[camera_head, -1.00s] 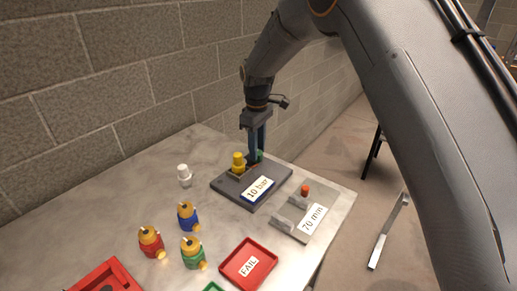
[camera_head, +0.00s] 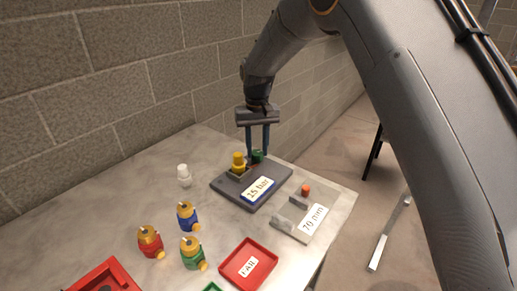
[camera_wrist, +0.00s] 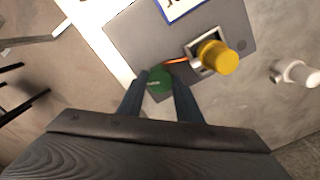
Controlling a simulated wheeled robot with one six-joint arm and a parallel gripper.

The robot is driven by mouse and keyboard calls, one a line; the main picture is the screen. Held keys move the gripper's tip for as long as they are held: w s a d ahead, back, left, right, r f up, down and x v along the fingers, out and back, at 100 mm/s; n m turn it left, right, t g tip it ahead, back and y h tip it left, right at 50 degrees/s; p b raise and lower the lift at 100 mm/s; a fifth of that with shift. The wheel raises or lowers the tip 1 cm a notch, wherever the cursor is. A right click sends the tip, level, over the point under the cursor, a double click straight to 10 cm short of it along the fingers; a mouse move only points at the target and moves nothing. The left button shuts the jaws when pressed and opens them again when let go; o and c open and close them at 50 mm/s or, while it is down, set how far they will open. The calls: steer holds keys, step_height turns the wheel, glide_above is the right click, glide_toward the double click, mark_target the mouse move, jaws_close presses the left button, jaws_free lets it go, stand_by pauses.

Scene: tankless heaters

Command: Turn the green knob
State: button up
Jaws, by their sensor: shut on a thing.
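The green knob (camera_head: 258,155) sits on the dark grey panel (camera_head: 222,186), at its back edge beside a yellow fitting (camera_head: 238,162). My gripper (camera_head: 257,153) points down from above and is shut on the knob. In the wrist view the green knob (camera_wrist: 159,81) lies between the two fingertips (camera_wrist: 160,84); the yellow fitting (camera_wrist: 217,57) is to its right. The panel's white display (camera_head: 257,189) reads 15 bar.
A light grey block (camera_head: 290,223) with a red-orange button (camera_head: 305,189) stands to the right. Blue (camera_head: 187,216), red (camera_head: 151,241) and green (camera_head: 192,253) valves, a white fitting (camera_head: 184,175) and a red FAIL tray (camera_head: 225,268) share the table. A brick wall (camera_head: 100,90) runs behind.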

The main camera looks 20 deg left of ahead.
mark_target(257, 152)
steer(key=shift+a+r+m, duration=0.1)
steer(key=shift+a+m, duration=0.1)
steer(key=shift+m, duration=0.7)
steer(key=o, duration=1)
steer(key=shift+o, duration=0.2)
steer(key=shift+d, duration=0.1)
steer(key=shift+r+b, duration=1.15)
steer(key=shift+r, duration=2.75)
